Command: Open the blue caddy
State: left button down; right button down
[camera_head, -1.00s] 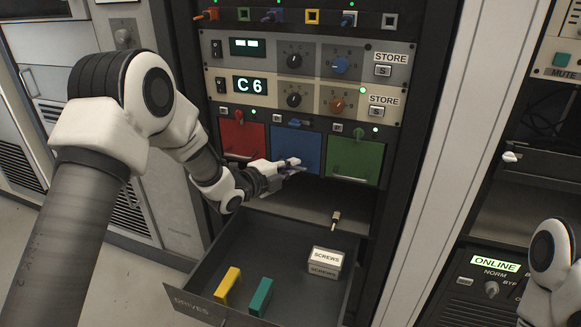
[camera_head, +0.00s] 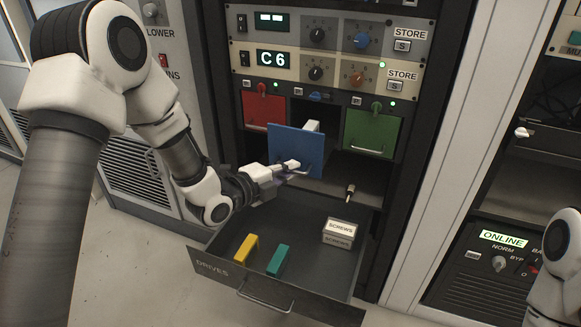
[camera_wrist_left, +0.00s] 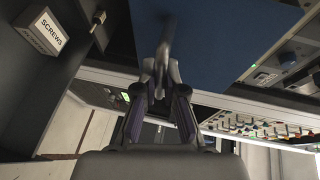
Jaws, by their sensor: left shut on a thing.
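The blue caddy (camera_head: 295,146) is pulled forward out of its bay, between the red and green ones. A pale part of its body shows behind its front panel in the head view. My left gripper (camera_head: 297,166) is shut on the handle at the lower part of the blue front. In the left wrist view, the blue front (camera_wrist_left: 215,40) fills the top middle and my gripper's fingers (camera_wrist_left: 160,75) close around the handle. My right gripper is out of view.
The red caddy (camera_head: 262,106) and green caddy (camera_head: 371,132) sit flush at either side. Below, an open drawer (camera_head: 225,268) holds a yellow block (camera_head: 246,248), a teal block (camera_head: 277,260) and a screws box (camera_head: 340,232). Another rack stands at the right.

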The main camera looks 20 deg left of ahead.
pick_arm(q)
jog(key=c, duration=1.3)
grip_release()
jog(key=shift+o, duration=0.2)
jog(key=v, duration=1.2)
